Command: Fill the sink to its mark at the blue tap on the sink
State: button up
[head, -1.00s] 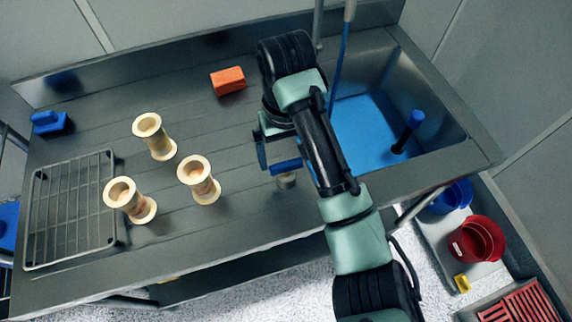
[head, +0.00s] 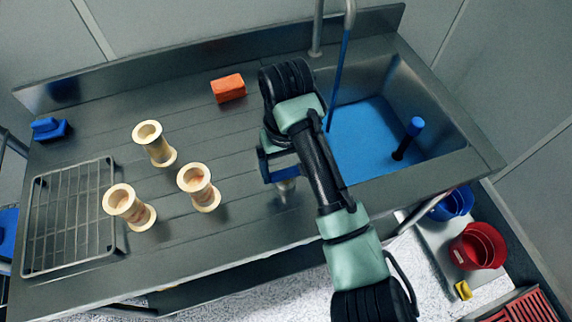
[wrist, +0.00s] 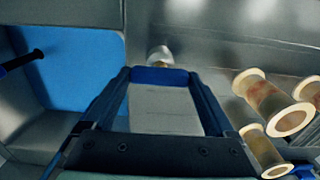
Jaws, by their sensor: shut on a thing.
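The sink (head: 440,110) is at the right of the steel bench, with a flat blue surface (head: 365,140) inside it. I cannot make out its mark. A bent spout (head: 318,35) stands behind it, and a thin blue strand (head: 340,75) like a water stream runs from it into the sink. The blue tap (wrist: 158,75) is on a short pale post (wrist: 160,55) left of the sink. My gripper (head: 280,168) is over that post, its two fingers shut on the blue tap in the wrist view. My arm partly hides the tap in the head view.
A dark upright rod with a blue top (head: 413,130) stands in the sink. Several pale spools (head: 155,145), an orange block (head: 228,87), a blue block (head: 48,128) and a wire rack (head: 70,215) are on the bench. Red (head: 477,245) and blue buckets (head: 453,203) stand below right.

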aim_at(286, 171)
jog(key=shift+r+n+p, duration=0.2)
jog(key=shift+n+p, duration=0.2)
jog(key=shift+p, duration=0.25)
jog(key=shift+f+n+p, duration=0.15)
jog(key=shift+n+p, duration=0.25)
jog(key=shift+n, duration=0.1)
jog(key=o, duration=1.1)
jog(key=shift+c, duration=0.2)
notch_tip(286, 171, up, 13)
jog(key=p, duration=0.6)
